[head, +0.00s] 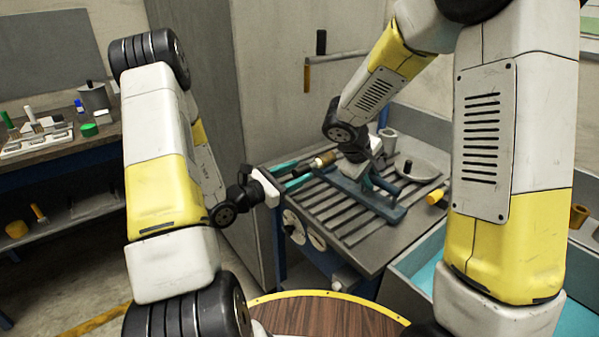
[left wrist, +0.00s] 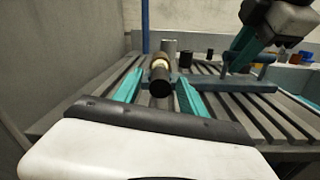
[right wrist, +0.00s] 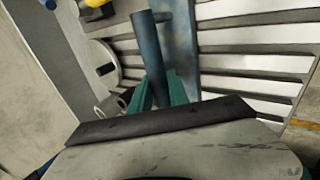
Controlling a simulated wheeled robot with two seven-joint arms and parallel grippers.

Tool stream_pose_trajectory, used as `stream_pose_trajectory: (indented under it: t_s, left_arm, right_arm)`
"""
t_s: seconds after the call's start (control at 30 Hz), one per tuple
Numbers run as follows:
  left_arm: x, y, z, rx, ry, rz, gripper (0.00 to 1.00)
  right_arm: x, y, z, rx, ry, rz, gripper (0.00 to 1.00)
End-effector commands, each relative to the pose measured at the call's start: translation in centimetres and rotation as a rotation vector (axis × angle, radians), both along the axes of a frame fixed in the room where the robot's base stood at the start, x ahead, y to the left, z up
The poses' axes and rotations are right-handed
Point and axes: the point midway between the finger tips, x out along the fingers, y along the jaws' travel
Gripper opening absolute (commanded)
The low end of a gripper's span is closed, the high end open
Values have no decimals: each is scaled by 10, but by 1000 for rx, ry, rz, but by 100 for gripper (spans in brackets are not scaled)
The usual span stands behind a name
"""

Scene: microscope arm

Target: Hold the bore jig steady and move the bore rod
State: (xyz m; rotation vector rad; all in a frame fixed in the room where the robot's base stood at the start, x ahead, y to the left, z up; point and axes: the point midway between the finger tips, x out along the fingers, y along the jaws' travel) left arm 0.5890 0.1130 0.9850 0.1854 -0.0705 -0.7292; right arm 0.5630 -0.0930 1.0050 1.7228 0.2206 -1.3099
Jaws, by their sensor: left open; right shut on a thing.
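The bore jig (head: 357,196) is a blue frame on the slatted bench top; it also shows in the left wrist view (left wrist: 245,84). My right gripper (head: 369,177) is shut on a blue bar of the jig, which stands between its teal fingers in the right wrist view (right wrist: 152,62). The bore rod (head: 323,160), with a brass-coloured band and a black end, points toward my left gripper (head: 302,172). That gripper is open, its teal fingers on either side of the rod's black end (left wrist: 160,82). Whether they touch it, and the rod's far end, I cannot tell.
The slatted bench (head: 352,236) has a round grey dish (head: 420,168), a grey cup (head: 389,139) and a yellow-ended piece (head: 436,196) near the jig. A tall cabinet (head: 200,110) stands close behind my left arm. A blue-lined bin (head: 420,272) lies to the right.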

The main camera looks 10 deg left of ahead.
Motion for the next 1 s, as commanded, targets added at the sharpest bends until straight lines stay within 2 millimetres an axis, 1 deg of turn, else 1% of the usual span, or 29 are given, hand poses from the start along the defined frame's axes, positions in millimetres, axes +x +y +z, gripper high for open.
stream_pose_trajectory:
  t_s: [0.13, 0.43, 0.47, 0.6, 0.7, 1.0]
  left_arm:
    - [8, -7, 0, -1, -1, 0, 49]
    - [10, -9, 0, -1, 1, 1, 49]
    - [10, -9, 0, -1, 1, 1, 45]
    - [10, -9, 0, -1, 1, 1, 17]
    - [10, -9, 0, -1, 1, 1, 0]
    - [10, -8, 0, -1, 0, 2, 0]
  right_arm:
    - [0, 0, 0, -1, -1, 0, 0]
    - [0, 0, 0, -1, -1, 0, 0]
    - [0, 0, 0, 0, -1, 1, 0]
    - [0, 0, 0, 0, -1, 1, 0]
    - [0, 0, 0, 0, -1, 1, 0]
    - [0, 0, 1, 0, -1, 1, 0]
